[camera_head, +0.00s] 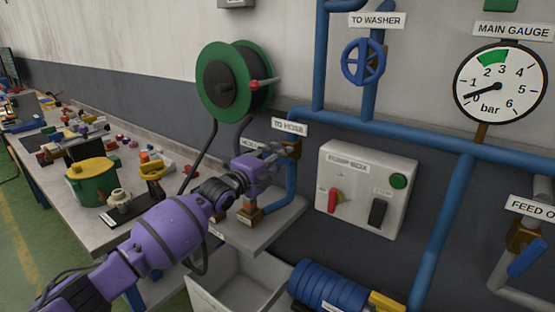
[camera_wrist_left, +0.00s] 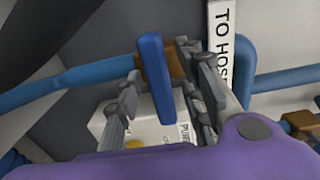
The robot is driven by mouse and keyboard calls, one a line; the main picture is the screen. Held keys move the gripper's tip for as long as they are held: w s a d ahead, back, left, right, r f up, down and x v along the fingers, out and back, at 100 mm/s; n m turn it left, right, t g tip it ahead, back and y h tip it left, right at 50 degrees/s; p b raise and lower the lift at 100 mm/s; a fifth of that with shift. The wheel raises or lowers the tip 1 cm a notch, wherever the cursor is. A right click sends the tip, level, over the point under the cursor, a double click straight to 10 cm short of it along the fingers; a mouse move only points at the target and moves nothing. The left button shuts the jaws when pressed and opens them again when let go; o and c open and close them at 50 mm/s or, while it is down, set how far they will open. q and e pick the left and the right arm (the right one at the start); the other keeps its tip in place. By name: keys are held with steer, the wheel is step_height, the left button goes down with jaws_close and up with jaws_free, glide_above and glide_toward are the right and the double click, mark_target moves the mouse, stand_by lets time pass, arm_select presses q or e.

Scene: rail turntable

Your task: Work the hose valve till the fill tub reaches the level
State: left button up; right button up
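The hose valve has a blue lever (camera_wrist_left: 154,78) on a brass body (camera_wrist_left: 180,64), beside a "TO HOSE" label (camera_head: 289,127). My left gripper (camera_head: 279,151) is at this valve and hides its lever in the head view. In the left wrist view, the gripper's grey fingers (camera_wrist_left: 160,85) stand apart, one on each side of the lever. A gap shows on the left of the lever; I cannot tell whether the right finger touches it. A pale grey tub (camera_head: 212,291) sits low below the shelf, partly hidden. Its water level cannot be made out. My right gripper is out of view.
A green hose reel (camera_head: 222,82) hangs above left. Blue pipes (camera_head: 400,130) run along the wall over the pump box (camera_head: 366,190). The main gauge (camera_head: 503,83) needle points near zero. A blue motor (camera_head: 328,288) is right of the tub. The workbench (camera_head: 75,205) is cluttered.

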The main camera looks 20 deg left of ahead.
arm_select(q)
steer(key=shift+c, duration=0.5)
jaws_close()
steer(key=shift+n, duration=0.3)
steer(key=n, duration=0.2)
steer(key=shift+n, duration=0.4)
steer(key=n, duration=0.4)
steer(key=shift+n, duration=0.3)
steer(key=n, duration=0.4)
steer(key=shift+p, duration=0.3)
steer(key=shift+n, duration=2)
